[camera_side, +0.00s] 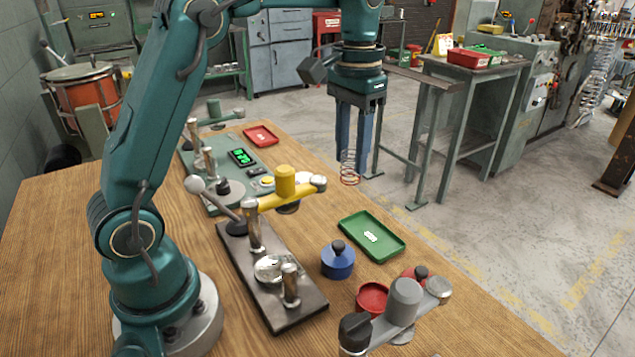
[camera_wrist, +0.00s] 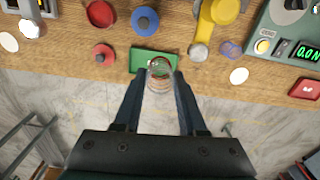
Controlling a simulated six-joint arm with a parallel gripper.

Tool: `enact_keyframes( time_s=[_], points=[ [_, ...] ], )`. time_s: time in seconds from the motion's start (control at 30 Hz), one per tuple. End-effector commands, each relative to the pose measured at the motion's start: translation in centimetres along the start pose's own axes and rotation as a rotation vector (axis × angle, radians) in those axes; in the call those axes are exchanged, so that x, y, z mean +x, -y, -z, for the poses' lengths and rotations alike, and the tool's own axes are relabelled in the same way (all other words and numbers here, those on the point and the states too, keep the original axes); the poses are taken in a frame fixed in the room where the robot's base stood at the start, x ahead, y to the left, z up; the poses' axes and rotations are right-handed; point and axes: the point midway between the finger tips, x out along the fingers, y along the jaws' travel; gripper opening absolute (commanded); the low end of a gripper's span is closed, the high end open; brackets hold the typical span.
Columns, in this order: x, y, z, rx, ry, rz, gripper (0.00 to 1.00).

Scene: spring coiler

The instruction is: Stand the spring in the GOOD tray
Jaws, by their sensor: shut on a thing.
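The spring (camera_side: 350,165) is a thin coil, coppery at its lower end, hanging upright below the fingertips of my gripper (camera_side: 356,150) in the side view. My gripper is shut on it and holds it high in the air, past the table's far edge. In the wrist view the spring (camera_wrist: 160,74) shows between the two fingers of my gripper (camera_wrist: 159,95). The green GOOD tray (camera_side: 371,236) lies empty on the table with a white label inside. In the wrist view the tray (camera_wrist: 141,52) shows just beyond the spring and is partly covered by it.
A blue knobbed pot (camera_side: 337,260) and a red dish (camera_side: 372,298) stand near the green tray. A yellow-armed device (camera_side: 286,185) stands left of it, and a grey-armed one (camera_side: 405,300) in front. A red tray (camera_side: 261,136) lies farther back, by a green digital display (camera_side: 242,157).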

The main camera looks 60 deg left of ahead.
Motion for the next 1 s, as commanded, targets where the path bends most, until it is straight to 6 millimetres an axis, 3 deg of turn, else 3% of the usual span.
enact_keyframes(
  time_s=[0.1, 0.33, 1.0],
  points=[
    [1.6, -0.3, 2.4, -0.009, 0.004, 0.0, 0.09],
    [5.3, -1.1, 5.1, -0.006, 0.006, -0.001, 0.09],
    [10.8, -1.4, 5.1, 0.004, 0.003, -0.001, 0.09]
  ],
)
